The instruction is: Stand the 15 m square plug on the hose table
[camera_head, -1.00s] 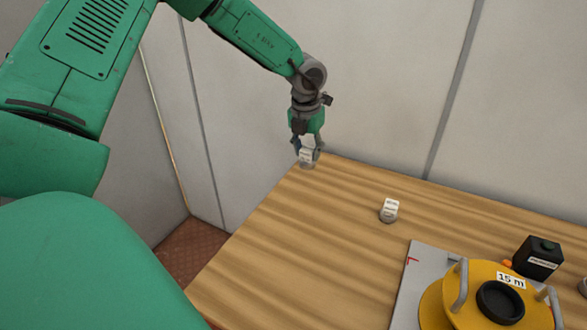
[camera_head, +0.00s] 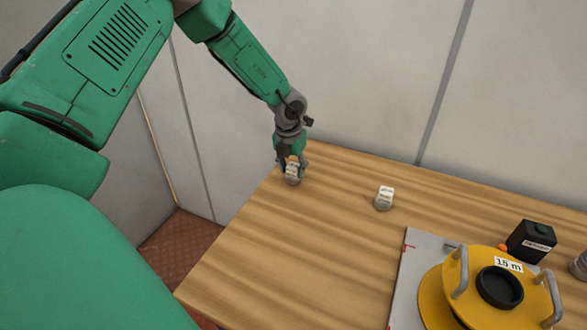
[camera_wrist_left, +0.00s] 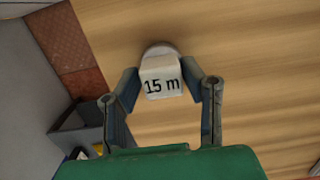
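My left gripper (camera_head: 291,169) points down over the far left corner of the wooden table. Its fingers are closed around a small white block plug with a round grey base (camera_head: 291,177). In the left wrist view the plug (camera_wrist_left: 160,80) shows the label "15 m" between the two fingertips. The plug is upright, on or just above the table top; I cannot tell which. A second white plug (camera_head: 385,196) with a grey base stands on the table to the right, its label too small to read. My right gripper is not in view.
The table (camera_head: 300,230) is bare around both plugs. A yellow reel (camera_head: 490,290) labelled "15 m" sits on a grey plate (camera_head: 412,275) at the lower right. A black box (camera_head: 531,240) stands behind it. Walls rise behind the table; its left edge drops to a reddish floor.

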